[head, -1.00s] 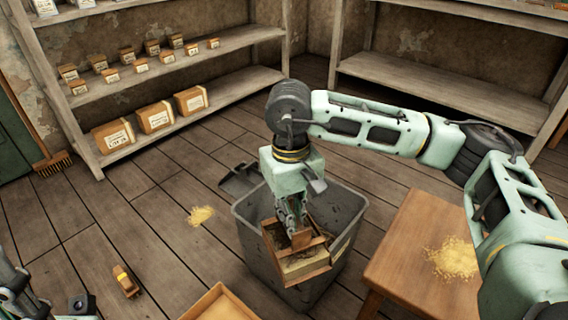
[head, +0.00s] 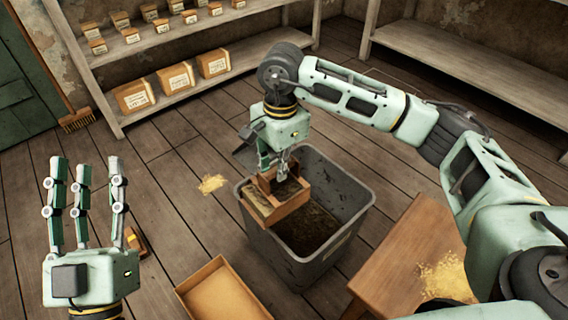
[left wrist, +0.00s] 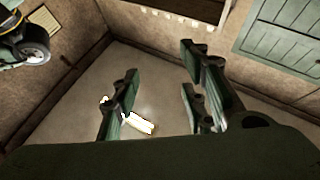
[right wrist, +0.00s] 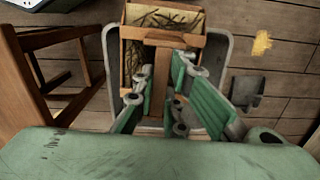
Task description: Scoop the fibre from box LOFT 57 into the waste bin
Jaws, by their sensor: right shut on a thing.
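The grey waste bin (head: 345,215) stands on the floor with dark material (head: 310,230) inside. My right gripper (head: 283,172) is shut on the upright middle board of a small open wooden box (head: 287,207), held over the bin's left back side. In the right wrist view the box (right wrist: 200,42) shows straw-like fibre (right wrist: 165,18) on both sides of that board. The lettering LOFT 57 cannot be read on it. My left gripper (head: 86,190) is raised at the left with its fingers apart and empty; its fingers show in the left wrist view (left wrist: 160,105).
An empty shallow wooden tray (head: 222,292) lies in front of the bin. A wooden table (head: 400,255) with loose yellow fibre (head: 445,278) stands at the right. More fibre (head: 212,184) lies on the floor. Shelves (head: 215,50) with labelled boxes and a broom (head: 75,120) are behind.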

